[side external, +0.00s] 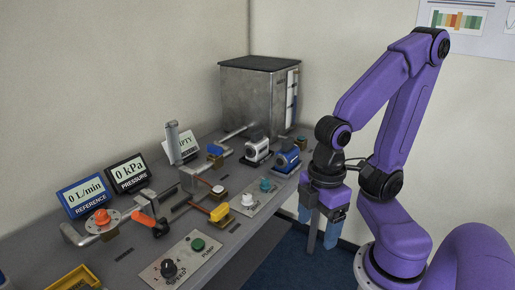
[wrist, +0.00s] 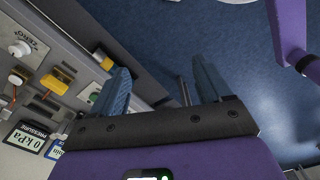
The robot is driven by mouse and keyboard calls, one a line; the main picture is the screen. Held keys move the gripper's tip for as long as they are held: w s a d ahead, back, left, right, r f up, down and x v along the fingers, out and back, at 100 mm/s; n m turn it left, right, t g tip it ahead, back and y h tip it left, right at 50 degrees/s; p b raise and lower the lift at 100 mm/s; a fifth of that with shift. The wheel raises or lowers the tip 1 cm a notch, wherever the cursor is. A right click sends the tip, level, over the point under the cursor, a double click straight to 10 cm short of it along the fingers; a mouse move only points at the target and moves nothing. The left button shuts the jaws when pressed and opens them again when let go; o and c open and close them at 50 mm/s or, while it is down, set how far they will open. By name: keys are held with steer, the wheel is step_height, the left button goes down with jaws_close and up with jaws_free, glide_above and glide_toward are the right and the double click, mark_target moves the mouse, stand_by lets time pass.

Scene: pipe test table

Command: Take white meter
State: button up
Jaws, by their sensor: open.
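The white meter (side external: 257,149) stands upright on the table toward its far end, left of a similar blue meter (side external: 287,160). I cannot make out either meter in the wrist view. My gripper (side external: 319,227) points down in front of the table's right edge, apart from both meters and to their right. Its blue fingers are spread and empty. In the wrist view my gripper (wrist: 158,76) shows the floor between its fingers.
A metal tank (side external: 262,100) stands at the back of the table (side external: 130,258). Pipes, coloured valves and a pump panel (side external: 185,262) crowd the surface. Blue and black displays stand at the left, including the pressure display (side external: 128,174). Open floor (wrist: 235,40) lies beside the table.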

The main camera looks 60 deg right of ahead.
steer(key=shift+o, duration=1.4)
steer(key=w+a+r+m+y, duration=0.1)
steer(key=w+r+m, duration=0.1)
steer(key=w, duration=0.6)
steer(key=w+a+r+m, duration=0.1)
steer(key=w+m, duration=0.1)
steer(key=w, duration=0.5)
steer(key=w+d+r+m+t, duration=0.1)
steer(key=w+d+m+t, duration=0.3)
steer(key=w, duration=0.6)
steer(key=r+m+t+h, duration=0.2)
steer(key=m+h, duration=0.1)
steer(key=m, duration=0.4)
glide_above(259, 131)
steer(key=s+a, duration=0.2)
steer(key=s, duration=0.7)
steer(key=x, duration=1.7)
steer(key=shift+a, duration=0.35)
